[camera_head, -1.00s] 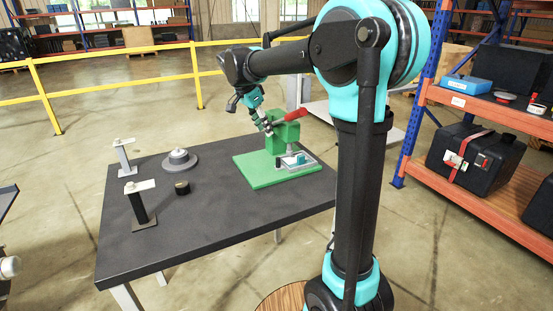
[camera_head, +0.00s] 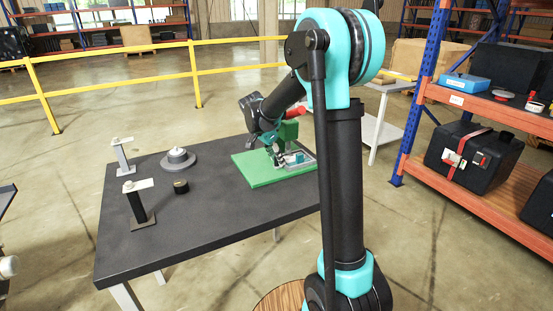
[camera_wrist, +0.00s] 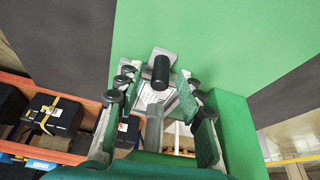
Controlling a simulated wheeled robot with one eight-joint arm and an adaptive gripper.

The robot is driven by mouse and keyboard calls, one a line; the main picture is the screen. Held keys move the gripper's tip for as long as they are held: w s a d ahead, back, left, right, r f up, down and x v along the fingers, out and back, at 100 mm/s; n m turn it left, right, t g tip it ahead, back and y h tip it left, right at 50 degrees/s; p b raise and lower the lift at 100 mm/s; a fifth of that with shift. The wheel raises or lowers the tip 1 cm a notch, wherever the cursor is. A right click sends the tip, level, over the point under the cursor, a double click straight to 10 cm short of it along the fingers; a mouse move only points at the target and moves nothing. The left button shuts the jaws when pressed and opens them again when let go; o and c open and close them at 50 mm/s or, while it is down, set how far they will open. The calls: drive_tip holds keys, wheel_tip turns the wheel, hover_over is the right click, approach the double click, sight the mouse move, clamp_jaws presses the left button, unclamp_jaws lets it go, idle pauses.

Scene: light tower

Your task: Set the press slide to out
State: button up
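The green press (camera_head: 289,131) with a red lever (camera_head: 297,111) stands on its green base plate (camera_head: 262,177) at the table's far right. Its grey slide (camera_head: 306,164) lies low at the press's right side. In the wrist view, a pale metal part with a black knob (camera_wrist: 161,70) shows between my fingertips; I take it to be the slide's handle. My gripper (camera_wrist: 157,90) is open, its fingers on either side of the knob in the picture. I cannot tell whether they touch it. In the head view my gripper (camera_head: 275,158) is low in front of the press.
The dark table (camera_head: 190,225) also bears two small stands (camera_head: 138,202) (camera_head: 123,157), a round grey fixture (camera_head: 178,160) and a small dark cylinder (camera_head: 181,187) on its left half. A shelf rack (camera_head: 470,110) stands at right, a yellow rail (camera_head: 120,90) behind.

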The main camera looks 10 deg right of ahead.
drive_tip(key=shift+f, duration=0.2)
clamp_jaws()
idle(0.4)
